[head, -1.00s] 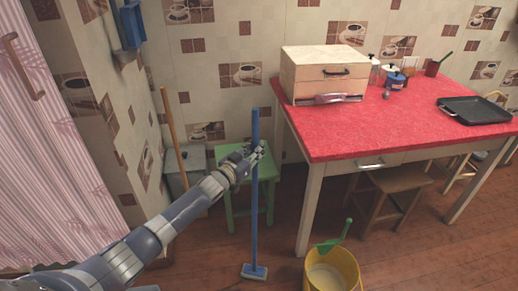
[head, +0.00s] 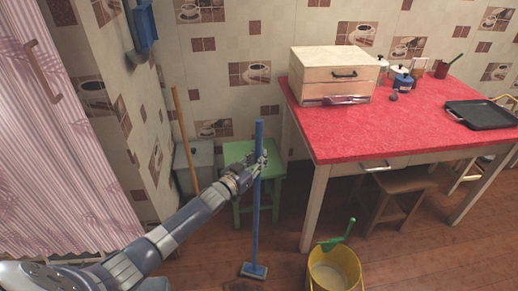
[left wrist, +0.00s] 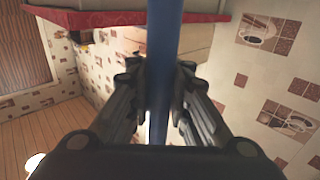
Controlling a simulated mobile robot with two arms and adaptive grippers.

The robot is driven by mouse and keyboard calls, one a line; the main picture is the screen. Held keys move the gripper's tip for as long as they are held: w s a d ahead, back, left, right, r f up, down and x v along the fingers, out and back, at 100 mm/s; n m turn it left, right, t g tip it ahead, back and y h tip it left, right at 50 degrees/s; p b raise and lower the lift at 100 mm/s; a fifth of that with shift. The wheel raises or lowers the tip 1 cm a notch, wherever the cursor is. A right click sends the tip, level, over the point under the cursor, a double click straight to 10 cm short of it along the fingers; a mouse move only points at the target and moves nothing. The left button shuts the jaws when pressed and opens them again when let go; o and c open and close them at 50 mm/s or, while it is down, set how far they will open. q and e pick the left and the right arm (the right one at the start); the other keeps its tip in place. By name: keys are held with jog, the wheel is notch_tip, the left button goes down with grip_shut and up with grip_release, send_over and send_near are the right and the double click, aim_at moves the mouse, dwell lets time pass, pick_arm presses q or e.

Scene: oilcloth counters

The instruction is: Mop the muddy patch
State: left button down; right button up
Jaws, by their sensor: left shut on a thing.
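A blue mop (head: 257,215) stands nearly upright on the wooden floor in the head view, its flat head (head: 254,271) low in the picture. My left gripper (head: 260,164) is shut on the upper part of its handle. In the left wrist view the blue handle (left wrist: 163,70) runs between the two dark fingers (left wrist: 158,105). I cannot clearly make out a muddy patch; the floor at the bottom edge by the mop head looks slightly darker. My right gripper is not in view.
A yellow bucket (head: 335,272) with a green-handled tool (head: 338,237) stands right of the mop. Behind the mop are a green stool (head: 243,152), a grey bin (head: 203,160) and a wooden stick (head: 184,135). A red-topped table (head: 400,125) stands at right.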

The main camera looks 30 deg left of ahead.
pick_arm(q)
jog(key=shift+s+d+r, duration=0.1)
jog(key=s+d+p, duration=0.5)
jog(key=s+p, duration=0.1)
jog(key=s, duration=0.1)
jog(key=shift+s, duration=0.3)
dwell(0.8)
